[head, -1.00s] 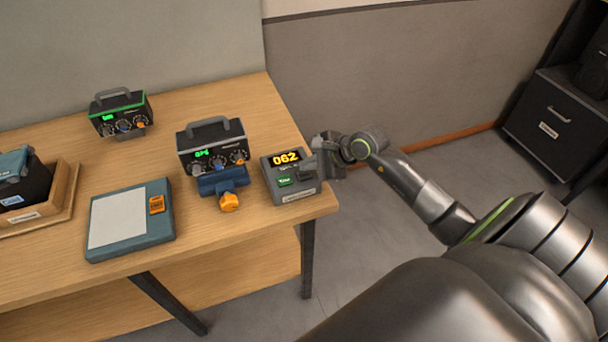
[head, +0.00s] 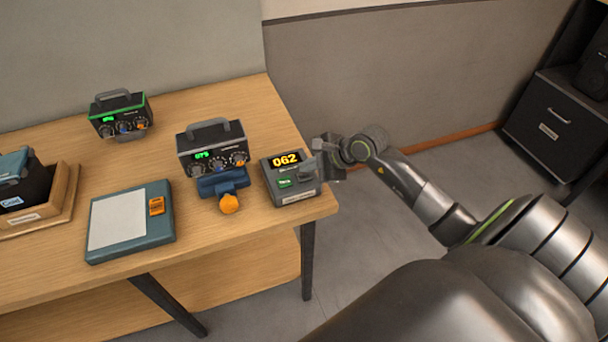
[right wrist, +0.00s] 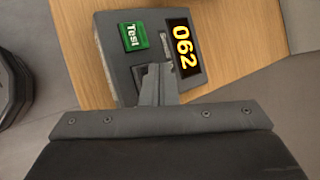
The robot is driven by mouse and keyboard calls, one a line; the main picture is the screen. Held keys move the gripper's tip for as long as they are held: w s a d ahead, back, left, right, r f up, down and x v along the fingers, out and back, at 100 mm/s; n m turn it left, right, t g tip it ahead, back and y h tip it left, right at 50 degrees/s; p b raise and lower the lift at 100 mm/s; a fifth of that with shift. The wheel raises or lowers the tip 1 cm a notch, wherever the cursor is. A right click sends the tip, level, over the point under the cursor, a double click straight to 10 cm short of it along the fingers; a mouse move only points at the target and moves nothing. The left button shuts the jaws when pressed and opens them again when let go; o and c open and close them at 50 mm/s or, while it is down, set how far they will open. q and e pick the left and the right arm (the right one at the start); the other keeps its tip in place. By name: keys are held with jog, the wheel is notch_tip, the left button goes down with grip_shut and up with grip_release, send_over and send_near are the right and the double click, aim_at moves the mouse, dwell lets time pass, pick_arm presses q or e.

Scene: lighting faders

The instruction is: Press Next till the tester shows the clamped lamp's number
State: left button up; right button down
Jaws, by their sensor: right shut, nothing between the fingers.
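The tester (head: 297,194) is a grey box at the table's right corner, with yellow digits 062 on its display (head: 286,160). Its green Test button (right wrist: 133,36) shows in the right wrist view, beside a dark key (right wrist: 139,76) partly hidden by my fingers. The clamped lamp (head: 212,148) is a black box with a handle and knobs, held in a blue clamp (head: 222,183) with an orange knob. Its small green display seems to read 075. My right gripper (head: 314,158) is shut and empty, its fingertips (right wrist: 158,72) over the tester's dark key; contact is unclear. My left gripper is out of view.
A second lamp box (head: 121,115) with green trim stands at the back left. A teal pad (head: 130,221) with an orange label lies in front. A wooden tray (head: 62,196) with dark items is at the left edge. A dark cabinet (head: 556,122) stands far right.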

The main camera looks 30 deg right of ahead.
aim_at(308, 177)
jog(key=shift+f, duration=0.1)
dwell(0.7)
jog(key=shift+f+b, duration=0.35)
jog(key=shift+b, duration=0.35)
jog(key=shift+f+b, duration=0.35)
jog(key=shift+b, duration=0.15)
dwell(0.4)
jog(key=shift+r, duration=0.1)
jog(key=shift+r+p, duration=0.3)
jog(key=shift+r, duration=0.35)
jog(key=shift+r, duration=0.1)
jog(key=shift+r+p, duration=1.35)
jog(key=shift+r, duration=1.1)
jog(key=shift+a, duration=0.1)
